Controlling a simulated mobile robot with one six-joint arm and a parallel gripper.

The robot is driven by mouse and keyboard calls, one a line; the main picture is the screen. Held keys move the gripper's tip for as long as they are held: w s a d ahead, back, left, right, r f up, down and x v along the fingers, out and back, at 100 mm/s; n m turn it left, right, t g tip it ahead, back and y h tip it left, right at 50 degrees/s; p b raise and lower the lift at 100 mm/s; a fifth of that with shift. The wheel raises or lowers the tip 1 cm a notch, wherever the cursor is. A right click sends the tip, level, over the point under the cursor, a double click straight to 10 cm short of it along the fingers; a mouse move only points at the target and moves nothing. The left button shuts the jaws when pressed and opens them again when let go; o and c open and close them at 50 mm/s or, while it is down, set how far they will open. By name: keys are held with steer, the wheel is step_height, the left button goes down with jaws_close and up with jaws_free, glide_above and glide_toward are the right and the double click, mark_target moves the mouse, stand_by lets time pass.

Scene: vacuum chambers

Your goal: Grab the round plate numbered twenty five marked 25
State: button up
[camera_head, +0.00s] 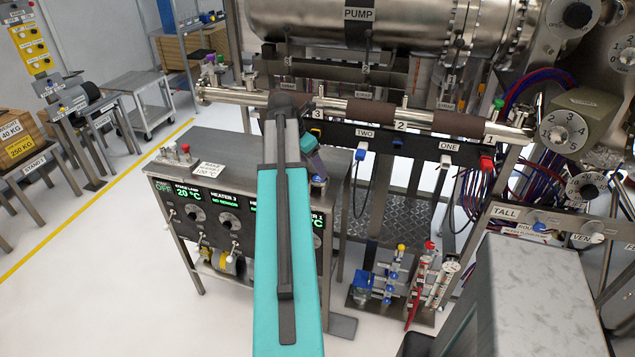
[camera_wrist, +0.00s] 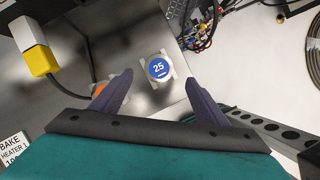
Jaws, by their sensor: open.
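The round plate marked 25 (camera_wrist: 158,69) is blue with white digits and shows in the wrist view. It sits on a small metal block (camera_wrist: 170,77) on a grey metal surface. My gripper (camera_wrist: 160,88) is open, with its two dark purple fingers spread to the left and right of the plate. The plate lies between and a little beyond the fingertips in the picture; I cannot tell the height gap. In the head view my gripper (camera_head: 312,150) is over the right part of the heater cabinet top, and my arm hides much of that area.
An orange-topped part (camera_wrist: 99,90) is close beside the left finger. A yellow and white connector (camera_wrist: 38,50) stands at the upper left. Cables (camera_wrist: 200,25) run beyond the cabinet edge. The heater cabinet (camera_head: 250,150) stands below a rail of numbered ports (camera_head: 400,125).

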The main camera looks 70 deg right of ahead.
mark_target(318, 179)
stand_by(0.3)
steer(key=shift+p+x, duration=1.05)
steer(key=shift+x, duration=1.6)
steer(key=shift+w+a, duration=0.1)
steer(key=c, duration=1.3)
steer(key=shift+r, duration=0.2)
steer(key=shift+c, duration=0.2)
steer(key=shift+r+b, duration=0.85)
steer(key=shift+r, duration=0.7)
steer(key=s+a+b, duration=0.5)
steer(key=s+a, duration=0.2)
steer(key=a, duration=0.4)
steer(key=shift+s+a+r, duration=0.2)
steer(key=shift+s+r, duration=0.05)
steer(key=shift+r, duration=0.2)
steer(key=shift+b, duration=0.35)
